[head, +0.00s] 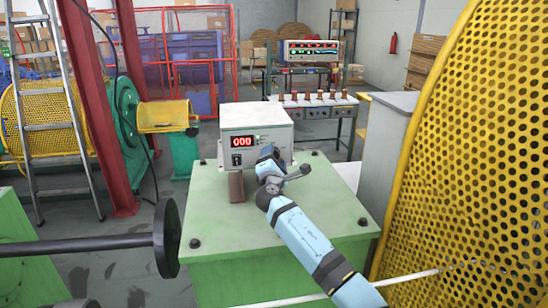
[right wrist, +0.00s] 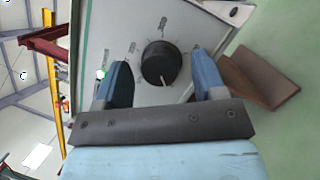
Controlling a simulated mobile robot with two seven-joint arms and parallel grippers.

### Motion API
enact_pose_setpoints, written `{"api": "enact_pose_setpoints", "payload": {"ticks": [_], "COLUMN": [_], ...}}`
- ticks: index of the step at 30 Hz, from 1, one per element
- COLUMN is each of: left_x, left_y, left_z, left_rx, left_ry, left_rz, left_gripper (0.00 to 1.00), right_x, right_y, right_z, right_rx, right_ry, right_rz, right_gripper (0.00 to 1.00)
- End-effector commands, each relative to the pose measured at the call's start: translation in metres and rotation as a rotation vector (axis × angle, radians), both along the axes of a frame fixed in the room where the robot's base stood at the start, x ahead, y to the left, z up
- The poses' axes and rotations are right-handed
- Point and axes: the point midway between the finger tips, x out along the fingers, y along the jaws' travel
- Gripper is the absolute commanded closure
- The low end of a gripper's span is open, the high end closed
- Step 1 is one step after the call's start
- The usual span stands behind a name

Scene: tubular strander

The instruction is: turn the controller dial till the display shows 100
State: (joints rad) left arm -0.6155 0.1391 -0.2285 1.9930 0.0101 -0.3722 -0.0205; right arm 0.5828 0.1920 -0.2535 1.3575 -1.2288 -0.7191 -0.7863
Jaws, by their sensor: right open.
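My right gripper (head: 267,158) is in front of the right part of the box's face and hides the dial in the head view. In the right wrist view the black round dial (right wrist: 161,64) with a pale pointer mark lies between the two blue fingers of the open right gripper (right wrist: 159,66). Gaps show on both sides, so the fingers do not appear to touch it. My left gripper is not in view.
The green cabinet top (head: 215,228) has bare room around the box, with dark bolts at its corners. A yellow perforated guard (head: 475,130) rises at the right. A black disc on a shaft (head: 167,237) stands at the left front.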

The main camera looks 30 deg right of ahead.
Motion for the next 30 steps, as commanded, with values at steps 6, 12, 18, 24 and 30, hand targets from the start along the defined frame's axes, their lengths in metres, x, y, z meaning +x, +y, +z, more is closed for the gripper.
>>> {"api": "enact_pose_setpoints", "payload": {"ticks": [6, 12, 18, 24, 30], "left_x": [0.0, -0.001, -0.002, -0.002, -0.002], "left_y": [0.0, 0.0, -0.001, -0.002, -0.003], "left_z": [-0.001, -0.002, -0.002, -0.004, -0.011], "left_rx": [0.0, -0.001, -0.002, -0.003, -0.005], "left_ry": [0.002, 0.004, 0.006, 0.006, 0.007], "left_rz": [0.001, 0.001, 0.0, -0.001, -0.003], "left_gripper": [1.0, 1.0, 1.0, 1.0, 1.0], "right_x": [0.003, 0.002, 0.002, 0.002, 0.003], "right_y": [-0.002, -0.001, -0.001, -0.001, 0.0], "right_z": [0.0, 0.0, 0.0, 0.0, -0.001], "right_rx": [0.001, 0.001, 0.001, 0.019, 0.1], "right_ry": [0.0, 0.0, 0.0, -0.006, -0.029], "right_rz": [0.001, 0.0, 0.0, 0.0, 0.0], "right_gripper": [0.36, 0.57, 0.85, 0.85, 0.85]}}
